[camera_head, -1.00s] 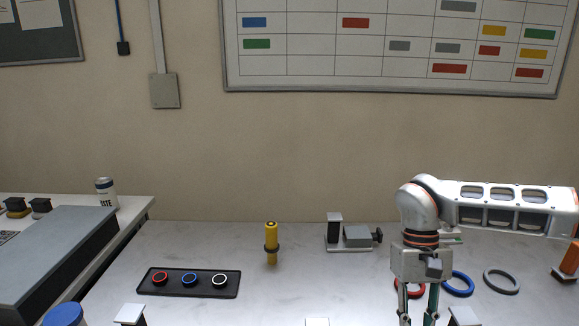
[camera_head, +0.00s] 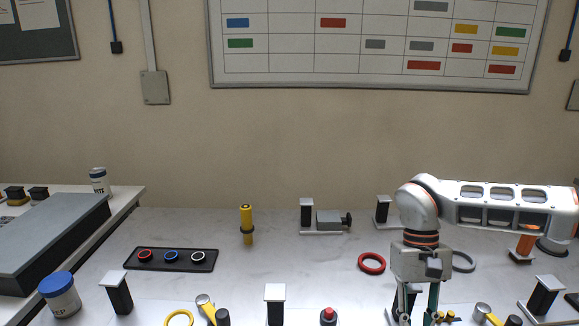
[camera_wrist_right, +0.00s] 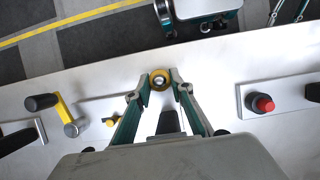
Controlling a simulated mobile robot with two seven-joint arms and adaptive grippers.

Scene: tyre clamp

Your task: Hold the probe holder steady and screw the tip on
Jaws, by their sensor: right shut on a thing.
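My right gripper (camera_head: 419,316) hangs over the bench front in the head view, fingers pointing down, tips near the lower edge. In the right wrist view its fingertips (camera_wrist_right: 160,82) are shut on a round yellow piece (camera_wrist_right: 160,74) with a metallic centre, seen end-on; I cannot tell whether this is the probe holder or the tip. A yellow upright piece (camera_head: 246,224) with a dark collar stands alone on the bench, left of my right gripper. Slim teal-edged parts, perhaps my left gripper (camera_wrist_right: 286,12), are cut off at the wrist view's top edge.
A black tray (camera_head: 170,268) holds red, blue and white rings. A grey vise (camera_head: 328,230) stands at the back. A red ring (camera_head: 371,272) lies left of my right arm. A red button (camera_head: 328,315), yellow-handled parts (camera_wrist_right: 60,110) and a jar (camera_head: 60,302) line the front.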

